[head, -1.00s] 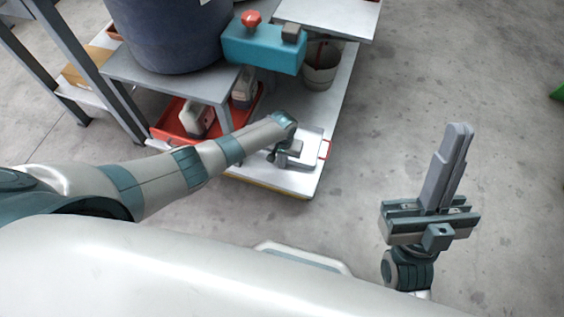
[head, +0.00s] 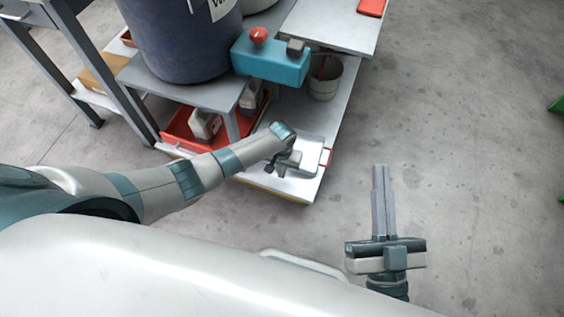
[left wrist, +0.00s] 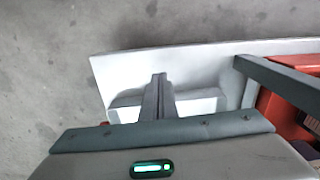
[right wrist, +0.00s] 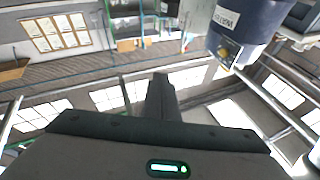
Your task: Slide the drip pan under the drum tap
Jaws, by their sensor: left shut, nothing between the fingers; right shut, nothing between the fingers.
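The drip pan (head: 312,146), a shallow pale pan with a red handle (head: 327,157), sits on the low white shelf near its front right corner. My left gripper (head: 270,168) is shut and empty at the pan's left part; the left wrist view shows its closed fingers (left wrist: 158,97) over the pan (left wrist: 128,104). I cannot tell whether they touch it. The blue drum (head: 185,40) stands on the grey stand, left of the pan. Its brass tap (right wrist: 228,55) shows in the right wrist view. My right gripper (head: 381,168) is shut and empty, pointing up, away from the shelf.
A teal block with a red knob (head: 270,62) overhangs the shelf behind the pan. A pale bucket (head: 325,78) stands at the back. A red tray (head: 180,128) with bottles lies left of the pan, near a stand leg. Open floor (head: 450,120) is on the right.

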